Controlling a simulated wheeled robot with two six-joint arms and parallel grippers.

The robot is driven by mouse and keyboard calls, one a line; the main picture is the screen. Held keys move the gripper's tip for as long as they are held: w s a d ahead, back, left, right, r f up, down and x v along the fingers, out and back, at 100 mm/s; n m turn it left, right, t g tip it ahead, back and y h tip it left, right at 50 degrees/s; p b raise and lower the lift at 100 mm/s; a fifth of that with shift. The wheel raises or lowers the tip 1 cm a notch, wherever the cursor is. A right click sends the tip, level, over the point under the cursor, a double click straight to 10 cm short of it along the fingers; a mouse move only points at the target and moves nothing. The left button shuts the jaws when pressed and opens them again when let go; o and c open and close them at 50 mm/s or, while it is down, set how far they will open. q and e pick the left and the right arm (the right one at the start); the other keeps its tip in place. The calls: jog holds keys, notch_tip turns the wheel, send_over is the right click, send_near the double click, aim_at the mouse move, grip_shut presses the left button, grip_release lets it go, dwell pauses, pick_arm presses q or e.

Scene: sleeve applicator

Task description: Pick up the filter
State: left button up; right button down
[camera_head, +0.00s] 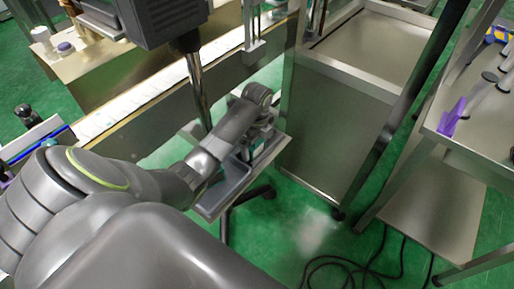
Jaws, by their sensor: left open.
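My left arm comes in from the left, and its gripper (264,141) is over a small grey metal tray (212,203) near the middle of the picture. The gripper is open, with its fingers small and partly hidden by my wrist. I cannot make out the filter for certain; anything lying in the tray is mostly covered by my arm. My right gripper is not in view.
A steel cabinet (330,140) stands just right of the tray. A conveyor (150,95) runs behind my arm. A steel table (480,125) at the right holds a purple piece (452,118). Black cables (345,265) lie on the green floor.

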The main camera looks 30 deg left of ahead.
pick_arm(q)
jog(key=shift+c, duration=0.3)
jog(key=c, duration=1)
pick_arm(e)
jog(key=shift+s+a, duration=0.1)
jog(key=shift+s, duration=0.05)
pick_arm(q)
jog(key=shift+r, duration=0.1)
notch_tip(320, 180, up, 9)
jog(key=p, duration=0.3)
jog(key=shift+r+p, duration=0.5)
jog(key=shift+p, duration=0.25)
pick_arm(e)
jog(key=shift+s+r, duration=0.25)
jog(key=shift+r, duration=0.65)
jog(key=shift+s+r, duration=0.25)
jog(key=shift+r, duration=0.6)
pick_arm(q)
jog(key=shift+f, duration=0.1)
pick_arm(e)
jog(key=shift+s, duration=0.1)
